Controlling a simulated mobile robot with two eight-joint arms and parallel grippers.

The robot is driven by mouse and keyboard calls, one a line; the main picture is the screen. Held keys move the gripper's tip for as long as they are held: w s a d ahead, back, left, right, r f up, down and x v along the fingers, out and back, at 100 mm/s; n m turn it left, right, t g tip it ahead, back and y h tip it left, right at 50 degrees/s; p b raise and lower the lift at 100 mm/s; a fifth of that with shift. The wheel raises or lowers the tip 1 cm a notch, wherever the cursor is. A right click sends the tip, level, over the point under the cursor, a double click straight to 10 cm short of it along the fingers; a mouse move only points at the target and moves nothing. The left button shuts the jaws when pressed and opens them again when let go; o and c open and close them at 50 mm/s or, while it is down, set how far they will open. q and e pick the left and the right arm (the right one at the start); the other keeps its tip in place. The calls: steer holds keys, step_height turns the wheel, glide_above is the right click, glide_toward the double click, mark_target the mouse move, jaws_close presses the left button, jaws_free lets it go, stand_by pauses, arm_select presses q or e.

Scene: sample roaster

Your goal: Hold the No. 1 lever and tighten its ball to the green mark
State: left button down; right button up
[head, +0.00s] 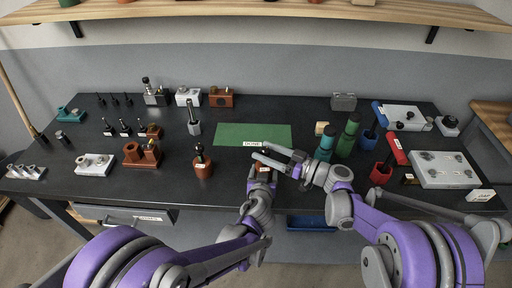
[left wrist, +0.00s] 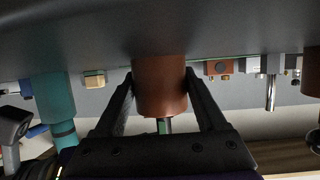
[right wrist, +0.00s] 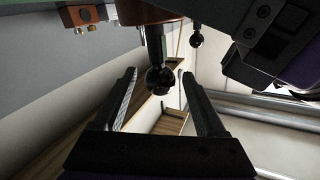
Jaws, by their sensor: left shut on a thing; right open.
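A lever with a brown-red round base (left wrist: 160,85) stands near the table's front edge. My left gripper (head: 262,180) is shut on this base; in the left wrist view its fingers (left wrist: 163,92) press both sides. A short piece of the lever's rod (left wrist: 164,126) shows with a small green patch. In the right wrist view the dark rod (right wrist: 155,42) ends in a black ball (right wrist: 160,80). My right gripper (right wrist: 160,97) is open, its fingers on either side of the ball; contact cannot be told. In the head view the right gripper (head: 277,158) hides most of the lever.
A second brown-based lever (head: 202,165) with a black ball stands to the left. A green mat (head: 235,132) lies behind the grippers. Green bottles (head: 347,140), a red cup (head: 381,172) and a grey plate (head: 445,170) stand to the right.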

steer(key=x, duration=0.3)
steer(key=shift+w+a, duration=0.2)
steer(key=shift+a, duration=0.15)
jaws_close()
